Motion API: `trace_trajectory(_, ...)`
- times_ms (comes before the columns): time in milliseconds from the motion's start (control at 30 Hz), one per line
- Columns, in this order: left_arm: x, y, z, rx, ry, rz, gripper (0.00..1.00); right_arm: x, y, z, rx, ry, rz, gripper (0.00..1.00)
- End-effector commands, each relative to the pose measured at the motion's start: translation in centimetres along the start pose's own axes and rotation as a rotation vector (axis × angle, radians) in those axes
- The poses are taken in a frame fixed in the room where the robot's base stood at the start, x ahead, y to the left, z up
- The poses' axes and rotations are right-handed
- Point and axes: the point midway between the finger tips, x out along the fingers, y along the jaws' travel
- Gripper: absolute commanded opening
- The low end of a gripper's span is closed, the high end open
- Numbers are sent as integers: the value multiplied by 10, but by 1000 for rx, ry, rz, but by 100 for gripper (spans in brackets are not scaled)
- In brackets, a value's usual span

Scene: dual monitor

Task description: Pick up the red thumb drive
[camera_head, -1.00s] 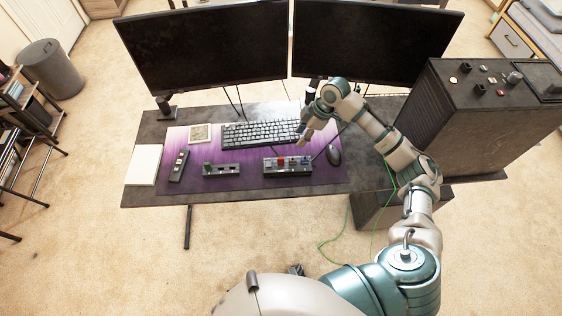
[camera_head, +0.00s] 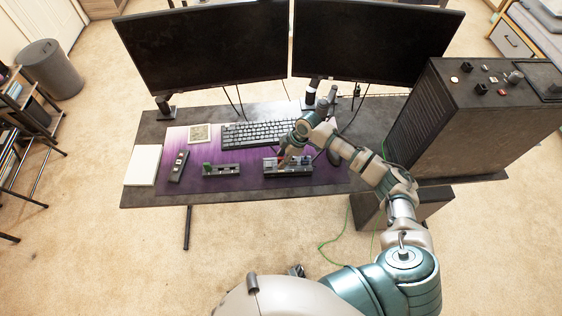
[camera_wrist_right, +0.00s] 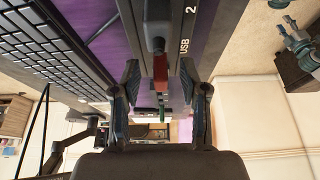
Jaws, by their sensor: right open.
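The red thumb drive (camera_wrist_right: 160,70) shows in the right wrist view, upright in the picture between the two fingers of my right gripper (camera_wrist_right: 159,78). The fingers are apart, with a gap on each side of the drive. It stands at the grey USB hub (camera_head: 300,172), which carries a "USB 2" label in the wrist view (camera_wrist_right: 188,25). In the head view my right gripper (camera_head: 286,160) is low over the left part of the hub and mostly hides the drive. My left gripper is not in view.
The keyboard (camera_head: 255,134) lies just behind the hub. A second small hub with a green piece (camera_head: 222,170) and a dark remote-like block (camera_head: 179,166) lie to the left. Two monitors (camera_head: 205,50) stand behind. A large PC case (camera_head: 480,115) is at the right.

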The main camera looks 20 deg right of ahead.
Motion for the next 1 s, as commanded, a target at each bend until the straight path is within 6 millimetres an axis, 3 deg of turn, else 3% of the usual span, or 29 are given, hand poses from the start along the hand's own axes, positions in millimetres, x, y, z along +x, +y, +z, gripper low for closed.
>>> trace_trajectory(100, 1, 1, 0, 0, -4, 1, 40, 17, 0, 1, 1, -2, -1, 44)
trace_trajectory(333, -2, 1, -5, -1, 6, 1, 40, 19, 0, 1, 1, -1, 1, 44)
trace_trajectory(500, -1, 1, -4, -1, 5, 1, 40, 19, 0, 1, 1, -1, 1, 1)
trace_trajectory(1000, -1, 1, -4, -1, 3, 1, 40, 13, 0, -2, 0, -1, 1, 0)
